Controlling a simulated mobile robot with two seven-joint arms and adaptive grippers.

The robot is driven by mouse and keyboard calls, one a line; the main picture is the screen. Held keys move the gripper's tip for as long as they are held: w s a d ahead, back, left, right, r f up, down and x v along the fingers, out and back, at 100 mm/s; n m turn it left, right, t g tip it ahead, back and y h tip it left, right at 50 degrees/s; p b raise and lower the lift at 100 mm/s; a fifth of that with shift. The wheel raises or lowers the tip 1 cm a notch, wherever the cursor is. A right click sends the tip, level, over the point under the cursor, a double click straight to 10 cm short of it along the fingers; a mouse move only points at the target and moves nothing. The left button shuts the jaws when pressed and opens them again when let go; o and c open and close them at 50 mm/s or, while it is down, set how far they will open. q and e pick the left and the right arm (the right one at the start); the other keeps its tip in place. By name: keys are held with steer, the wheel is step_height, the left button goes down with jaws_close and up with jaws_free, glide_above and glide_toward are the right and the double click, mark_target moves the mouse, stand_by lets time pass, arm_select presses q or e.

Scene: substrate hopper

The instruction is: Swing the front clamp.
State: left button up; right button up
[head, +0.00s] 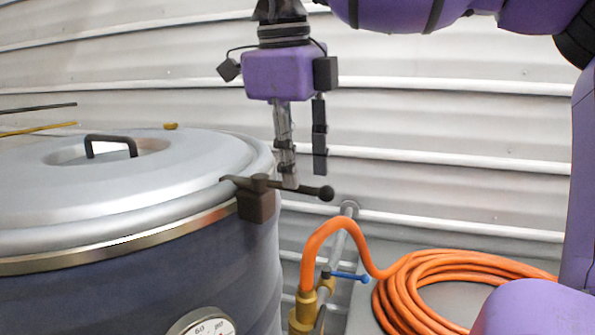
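The front clamp (256,204) is a dark brown block on the right rim of the hopper. Its thin dark lever (296,188) lies roughly level across the block and points right, ending in a black ball knob (327,193). My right gripper (304,176) points straight down from above, its two fingers apart with a gap between them. One fingertip is at the lever, left of the knob, and overlaps it in the picture; I cannot tell whether they touch. The other finger ends just above the knob. My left gripper is not in view.
The hopper has a grey lid (190,190) with a black handle (111,146) and a dial gauge (203,325) on its front. An orange hose (420,290) lies coiled at the lower right, joined to a brass fitting (305,308) with a blue lever (349,276). A corrugated wall (440,130) stands behind.

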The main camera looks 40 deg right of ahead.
steer(key=shift+w+d+f, duration=0.1)
steer(key=shift+d+f, duration=0.1)
steer(key=shift+f, duration=0.75)
steer(key=shift+c, duration=0.6)
steer(key=shift+d, duration=0.1)
jaws_close()
steer(key=shift+f, duration=0.1)
